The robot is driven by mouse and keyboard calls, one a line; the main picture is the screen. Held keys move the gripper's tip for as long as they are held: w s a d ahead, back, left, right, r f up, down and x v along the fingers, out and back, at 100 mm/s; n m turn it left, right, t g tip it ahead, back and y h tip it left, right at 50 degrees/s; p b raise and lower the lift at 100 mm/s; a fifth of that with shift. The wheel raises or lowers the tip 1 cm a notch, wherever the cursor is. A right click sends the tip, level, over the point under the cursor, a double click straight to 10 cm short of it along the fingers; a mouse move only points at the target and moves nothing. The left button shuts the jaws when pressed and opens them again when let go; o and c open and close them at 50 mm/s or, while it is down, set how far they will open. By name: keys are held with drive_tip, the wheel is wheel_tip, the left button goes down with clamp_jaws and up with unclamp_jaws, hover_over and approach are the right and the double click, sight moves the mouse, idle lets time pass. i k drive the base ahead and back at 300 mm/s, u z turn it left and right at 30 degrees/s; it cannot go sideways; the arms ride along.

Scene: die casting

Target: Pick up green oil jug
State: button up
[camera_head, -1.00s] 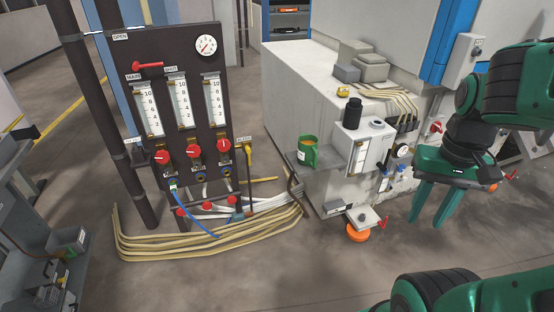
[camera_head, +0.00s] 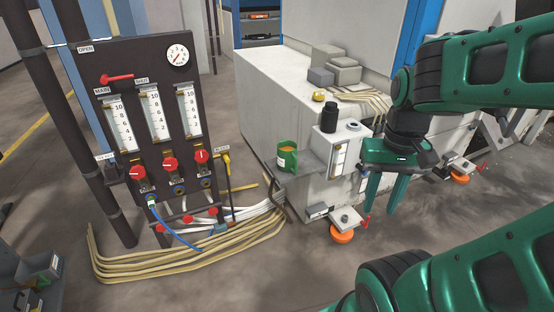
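The green oil jug (camera_head: 287,158) stands upright on a small grey shelf (camera_head: 312,157) at the side of the white machine. Its top is open, and an orange-brown patch shows on its body. My gripper (camera_head: 384,206) points downward to the right of the jug, clearly apart from it. Its two green fingers are spread with nothing between them. The gripper and arm cover part of the machine's front fittings.
An orange foot (camera_head: 342,236) and small valve sit below. The dark gauge panel (camera_head: 140,70) and cream hoses (camera_head: 180,262) are to the left. Floor in front is open.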

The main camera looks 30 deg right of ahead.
sight(287, 160)
drive_tip(key=i, duration=0.85)
drive_tip(key=z, duration=0.1)
